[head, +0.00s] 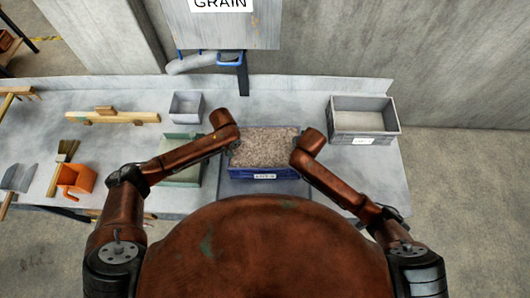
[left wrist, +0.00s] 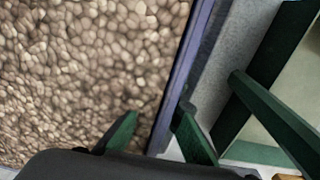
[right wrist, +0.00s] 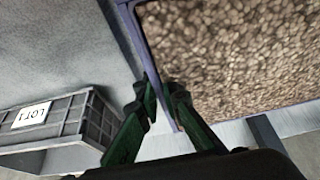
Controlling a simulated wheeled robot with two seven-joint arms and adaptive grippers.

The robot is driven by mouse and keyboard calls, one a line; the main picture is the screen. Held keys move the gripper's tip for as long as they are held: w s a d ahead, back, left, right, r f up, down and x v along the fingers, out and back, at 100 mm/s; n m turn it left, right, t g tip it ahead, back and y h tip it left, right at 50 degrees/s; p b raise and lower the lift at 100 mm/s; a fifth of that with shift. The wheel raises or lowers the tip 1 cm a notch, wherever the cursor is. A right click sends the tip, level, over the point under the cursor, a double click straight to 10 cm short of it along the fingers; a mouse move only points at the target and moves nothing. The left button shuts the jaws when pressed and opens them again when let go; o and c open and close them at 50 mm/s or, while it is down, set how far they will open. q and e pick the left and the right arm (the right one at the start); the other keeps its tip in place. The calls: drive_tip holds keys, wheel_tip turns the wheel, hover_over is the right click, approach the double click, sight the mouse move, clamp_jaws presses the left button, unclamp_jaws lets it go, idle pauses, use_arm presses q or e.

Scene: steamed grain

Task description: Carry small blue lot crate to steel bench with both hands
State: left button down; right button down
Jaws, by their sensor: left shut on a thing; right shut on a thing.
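The small blue lot crate (head: 262,172) is filled with pale brown grain and has a white label on its front wall. It is at the middle of the steel bench (head: 300,101) in the head view; I cannot tell whether it rests on the bench or is just above it. My left gripper (left wrist: 152,135) is shut on the crate's left wall, one finger inside over the grain and one outside. My right gripper (right wrist: 163,100) is shut on the right wall in the same way. In the head view my forearms hide both grippers.
A grey crate (head: 362,138) labelled LOT stands to the right. A small grey bin (head: 186,107), a green tray (head: 181,177), an orange scoop (head: 76,178), a brush (head: 62,153) and a wooden piece (head: 113,117) lie left. A grain hopper (head: 222,25) hangs behind.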

idle(0.8)
use_arm(q)
drive_tip(key=shift+w+r, duration=0.25)
drive_tip(key=shift+w, duration=0.05)
use_arm(e)
drive_tip(key=shift+w+r, duration=0.25)
drive_tip(key=shift+r, duration=0.05)
